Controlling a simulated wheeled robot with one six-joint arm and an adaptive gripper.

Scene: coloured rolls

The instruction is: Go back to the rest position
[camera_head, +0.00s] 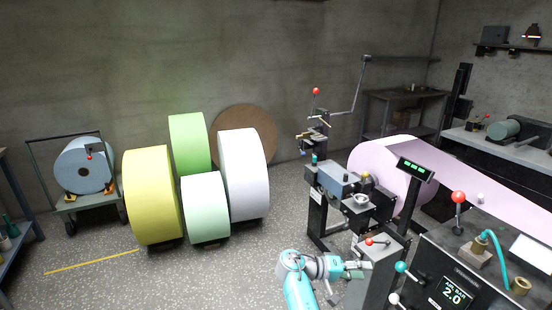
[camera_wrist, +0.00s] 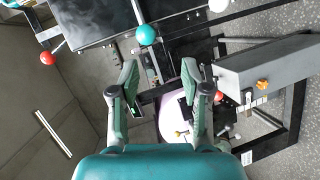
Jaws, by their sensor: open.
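My gripper (camera_head: 360,265) is at the lower middle of the head view, at the end of my teal and grey arm, in front of the machine. In the wrist view my gripper (camera_wrist: 160,80) shows two green-grey fingers spread wide apart with nothing between them. Beyond the fingers is the machine, with a teal ball knob (camera_wrist: 146,34) and a red ball knob (camera_wrist: 47,58). In the head view the teal knob (camera_head: 400,267) is to the right of the gripper. A red-tipped lever (camera_head: 369,241) is just above it. I cannot tell how far the fingers are from these parts.
A yellow roll (camera_head: 152,195), green rolls (camera_head: 190,145) and a white roll (camera_head: 243,175) stand on the floor at left. A blue roll (camera_head: 82,165) rests on a cart. A pink roll (camera_head: 385,168) is on the machine. The speckled floor left of my arm is clear.

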